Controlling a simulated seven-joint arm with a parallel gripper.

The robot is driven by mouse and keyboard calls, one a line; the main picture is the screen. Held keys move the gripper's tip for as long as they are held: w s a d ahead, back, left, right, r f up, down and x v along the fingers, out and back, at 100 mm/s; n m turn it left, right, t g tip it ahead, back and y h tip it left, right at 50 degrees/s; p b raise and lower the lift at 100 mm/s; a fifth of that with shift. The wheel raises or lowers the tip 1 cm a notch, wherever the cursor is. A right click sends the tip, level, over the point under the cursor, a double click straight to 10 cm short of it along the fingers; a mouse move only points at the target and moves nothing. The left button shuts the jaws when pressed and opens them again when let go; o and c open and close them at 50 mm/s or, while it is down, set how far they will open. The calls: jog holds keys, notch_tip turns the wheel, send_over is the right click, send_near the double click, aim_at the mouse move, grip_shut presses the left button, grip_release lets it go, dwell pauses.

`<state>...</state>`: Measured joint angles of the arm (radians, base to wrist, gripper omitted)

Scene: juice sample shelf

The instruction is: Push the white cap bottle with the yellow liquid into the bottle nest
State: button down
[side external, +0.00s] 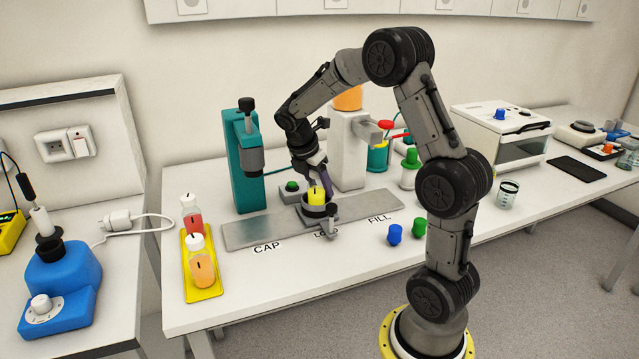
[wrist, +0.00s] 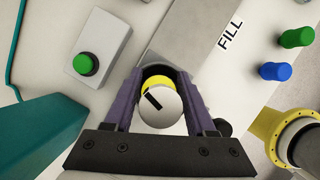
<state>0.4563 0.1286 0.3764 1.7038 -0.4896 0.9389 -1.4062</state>
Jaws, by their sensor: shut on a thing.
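The white cap bottle with yellow liquid (side external: 317,195) is in the side external view, at the black bottle nest (side external: 309,212) in the middle of the grey metal strip. In the wrist view its round white cap (wrist: 160,108) with a black mark lies between the purple fingers, with some yellow showing beyond it. My gripper (side external: 316,178) comes down from above and is shut on the bottle; its fingers (wrist: 160,88) lie on both sides of it. The dark nest (wrist: 158,69) curves around the bottle's far side. How deep the bottle sits cannot be told.
The strip (side external: 250,231) is marked CAP, LOAD and FILL. A teal capping stand (side external: 243,165) and a green button (side external: 292,186) stand behind it. A yellow tray (side external: 205,292) with red and orange bottles is at left. Blue (side external: 394,234) and green (side external: 419,228) caps lie at right front.

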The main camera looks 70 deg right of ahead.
jog(key=shift+f, duration=0.3)
